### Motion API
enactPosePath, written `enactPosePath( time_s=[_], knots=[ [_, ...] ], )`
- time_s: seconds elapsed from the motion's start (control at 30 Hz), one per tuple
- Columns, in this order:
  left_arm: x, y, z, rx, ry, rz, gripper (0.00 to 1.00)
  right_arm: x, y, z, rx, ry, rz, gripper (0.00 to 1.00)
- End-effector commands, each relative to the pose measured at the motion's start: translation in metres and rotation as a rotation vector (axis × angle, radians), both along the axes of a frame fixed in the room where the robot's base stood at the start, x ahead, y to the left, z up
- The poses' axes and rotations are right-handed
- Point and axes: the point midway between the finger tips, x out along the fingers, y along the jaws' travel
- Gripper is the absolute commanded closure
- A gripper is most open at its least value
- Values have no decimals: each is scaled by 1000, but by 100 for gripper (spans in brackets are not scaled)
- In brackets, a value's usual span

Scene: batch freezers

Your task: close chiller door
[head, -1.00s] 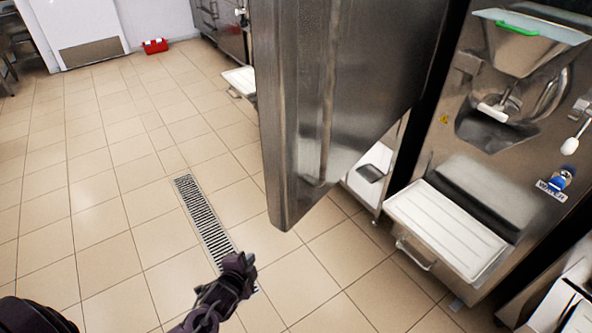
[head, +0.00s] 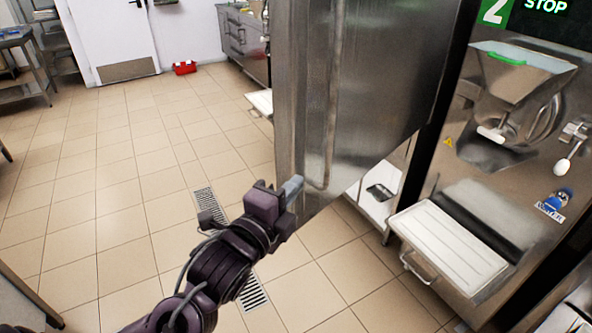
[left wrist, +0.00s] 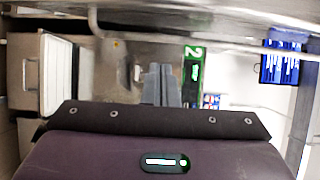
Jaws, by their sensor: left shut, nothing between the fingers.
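The chiller door (head: 375,90) is a tall brushed-steel panel that stands open, swung out in the middle of the head view. A long vertical handle bar (head: 335,100) runs down its face. My left gripper (head: 294,188) is shut and empty, its grey fingertips at the door's lower free edge. I cannot tell whether they touch it. In the left wrist view the shut fingers (left wrist: 161,84) point forward, and a metal bar (left wrist: 200,40) crosses above them. My right gripper is not in view.
A batch freezer (head: 510,150) with a white tray (head: 448,247) stands at the right, close to the door. A floor drain (head: 209,204) lies left of the door.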

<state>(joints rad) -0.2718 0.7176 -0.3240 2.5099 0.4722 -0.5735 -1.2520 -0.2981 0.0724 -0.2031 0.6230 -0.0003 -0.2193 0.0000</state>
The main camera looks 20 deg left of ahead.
Motion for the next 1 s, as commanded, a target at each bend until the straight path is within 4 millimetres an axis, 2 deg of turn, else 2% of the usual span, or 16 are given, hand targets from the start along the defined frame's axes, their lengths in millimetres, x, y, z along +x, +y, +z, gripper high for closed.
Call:
enactPosePath(
  time_s=[0.13, 0.2, 0.4, 0.5, 0.63, 1.0],
  knots=[
    [25, -3, 0, -2, -5, 2, 100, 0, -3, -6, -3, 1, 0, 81],
    [40, -4, 7, -2, -2, 4, 100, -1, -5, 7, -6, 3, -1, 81],
    [78, -5, 5, 1, 3, 3, 100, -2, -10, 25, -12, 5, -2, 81],
    [81, 11, 4, 4, 5, 3, 100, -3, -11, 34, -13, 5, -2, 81],
    [86, 23, 2, 2, 2, 1, 100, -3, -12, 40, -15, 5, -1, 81],
    [88, 28, -1, -1, 1, 0, 100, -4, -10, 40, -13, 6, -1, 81]
  ],
)
